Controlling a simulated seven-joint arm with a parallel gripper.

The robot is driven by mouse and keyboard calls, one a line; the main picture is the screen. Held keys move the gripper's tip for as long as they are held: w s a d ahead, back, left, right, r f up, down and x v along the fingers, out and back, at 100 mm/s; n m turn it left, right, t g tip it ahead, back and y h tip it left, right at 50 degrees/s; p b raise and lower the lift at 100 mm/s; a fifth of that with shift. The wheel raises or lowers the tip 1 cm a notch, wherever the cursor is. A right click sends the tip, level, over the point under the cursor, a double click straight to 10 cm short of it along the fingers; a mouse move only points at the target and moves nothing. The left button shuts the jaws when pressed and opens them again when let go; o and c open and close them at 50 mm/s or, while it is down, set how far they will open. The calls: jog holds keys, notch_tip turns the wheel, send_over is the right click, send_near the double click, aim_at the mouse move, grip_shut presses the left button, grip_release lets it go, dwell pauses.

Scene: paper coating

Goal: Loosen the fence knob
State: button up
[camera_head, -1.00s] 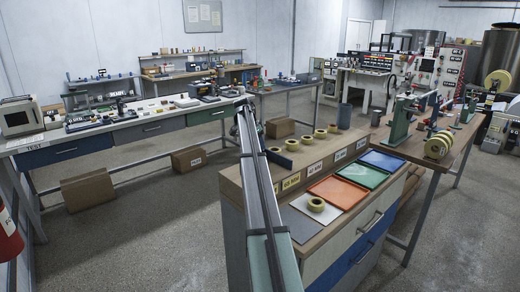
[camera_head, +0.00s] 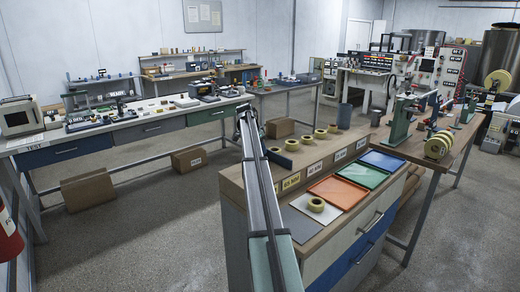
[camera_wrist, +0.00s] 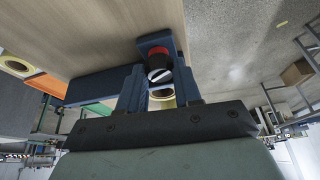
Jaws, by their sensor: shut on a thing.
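In the wrist view, the fence knob (camera_wrist: 158,74) is black with a white stripe across its face and a red ring (camera_wrist: 158,53) behind it. It sits on a dark blue bracket (camera_wrist: 157,39) of the fence. The long blue fence bar (camera_wrist: 98,88) runs to the left of it, and part of the fence (camera_head: 280,158) shows on the wooden counter in the head view. My gripper (camera_wrist: 160,82) is shut on the knob, with one dark blue finger on each side. In the head view my arm hides the knob and the gripper.
Yellow tape rolls (camera_head: 320,134) stand along the counter's back. Behind my gripper in the wrist view is open wooden surface (camera_wrist: 80,30) and grey floor.

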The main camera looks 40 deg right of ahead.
jog(key=shift+c, duration=0.7)
jog(key=shift+s+n+t, duration=0.15)
jog(key=shift+n+t, duration=0.35)
jog(key=shift+n, duration=1)
jog(key=o, duration=0.8)
jog(key=shift+c, duration=0.2)
jog(key=v, duration=1.3)
jog(key=shift+r, duration=0.45)
jog(key=shift+a, duration=0.1)
